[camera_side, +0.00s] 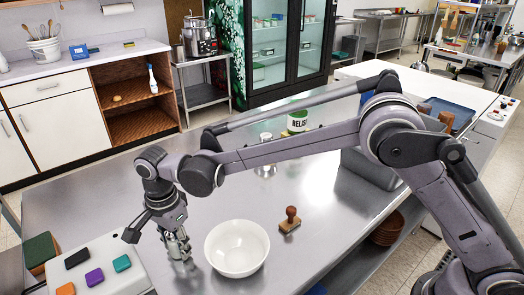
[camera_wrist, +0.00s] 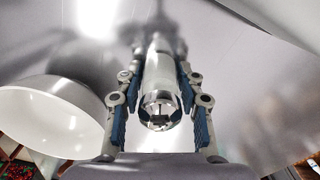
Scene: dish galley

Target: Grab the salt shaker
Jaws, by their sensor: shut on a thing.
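A shiny silver cylindrical shaker (camera_wrist: 161,72) with a domed metal end stands between the blue-padded fingers of my gripper (camera_wrist: 158,88) in the wrist view. I take it for the salt shaker; no label shows. In the side view, my gripper (camera_side: 177,244) points down at the metal table, left of the white bowl, closed around the shaker. The fingers partly hide the shaker there. It seems to be at the table surface; I cannot tell whether it is lifted.
The white bowl (camera_side: 237,249) is close to the right of my gripper; it also shows in the wrist view (camera_wrist: 45,118). A wooden stamp (camera_side: 290,220) stands further right. A pale board with coloured blocks (camera_side: 94,277) lies left. Another small shaker-like item (camera_side: 265,169) and a relish container (camera_side: 297,121) stand behind.

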